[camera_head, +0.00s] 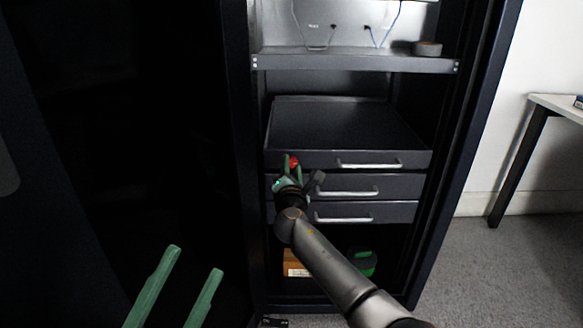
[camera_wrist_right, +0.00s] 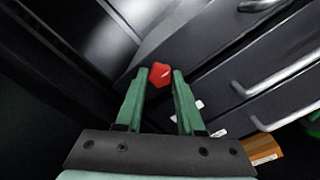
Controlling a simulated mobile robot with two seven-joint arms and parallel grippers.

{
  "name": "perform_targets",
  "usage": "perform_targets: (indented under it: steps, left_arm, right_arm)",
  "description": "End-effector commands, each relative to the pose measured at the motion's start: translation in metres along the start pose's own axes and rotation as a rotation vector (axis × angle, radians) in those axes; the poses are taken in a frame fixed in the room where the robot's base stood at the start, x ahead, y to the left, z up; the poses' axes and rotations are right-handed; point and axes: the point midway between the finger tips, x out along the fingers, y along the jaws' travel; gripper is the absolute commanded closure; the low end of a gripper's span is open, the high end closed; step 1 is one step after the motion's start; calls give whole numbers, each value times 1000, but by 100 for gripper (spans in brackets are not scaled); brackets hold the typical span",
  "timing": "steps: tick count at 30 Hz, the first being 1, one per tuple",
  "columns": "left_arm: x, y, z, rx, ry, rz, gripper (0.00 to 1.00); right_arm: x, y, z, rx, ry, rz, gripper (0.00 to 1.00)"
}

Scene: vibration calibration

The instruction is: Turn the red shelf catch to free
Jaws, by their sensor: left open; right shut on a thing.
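The red shelf catch (camera_head: 294,162) is a small red knob at the left end of the top drawer front in the cabinet. In the right wrist view the red catch (camera_wrist_right: 160,75) sits between the tips of the two green fingers. My right gripper (camera_head: 291,165) is at the catch and shut on it; it also shows in the right wrist view (camera_wrist_right: 158,80). What lies behind the knob is hidden. My left gripper (camera_head: 196,262) is open and empty at the lower left of the head view, well apart from the cabinet drawers.
Three dark drawers with silver handles (camera_head: 369,165) fill the middle of the cabinet. A metal shelf (camera_head: 355,61) above holds a grey roll (camera_head: 428,48). An orange-brown box (camera_head: 293,264) and a green-and-black item (camera_head: 362,263) stand below. A white table (camera_head: 557,104) is at right.

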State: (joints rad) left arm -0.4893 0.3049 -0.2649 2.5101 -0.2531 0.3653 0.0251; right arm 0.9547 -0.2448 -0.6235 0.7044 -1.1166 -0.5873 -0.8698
Motion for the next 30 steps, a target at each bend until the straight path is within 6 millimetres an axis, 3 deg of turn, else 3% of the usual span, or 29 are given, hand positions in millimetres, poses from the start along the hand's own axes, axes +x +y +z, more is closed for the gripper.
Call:
perform_targets:
  steps: [8,9,16,30]
  left_arm:
    - [0,0,0,0,0,0,50]
    - [0,0,0,0,0,0,50]
    - [0,0,0,0,0,-1,50]
    - [2,-1,-2,0,0,-1,50]
  right_arm:
    - [0,0,1,4,0,0,100]
    - [0,0,1,4,0,0,59]
    - [0,0,0,2,0,0,33]
    - [1,-2,4,1,0,0,33]
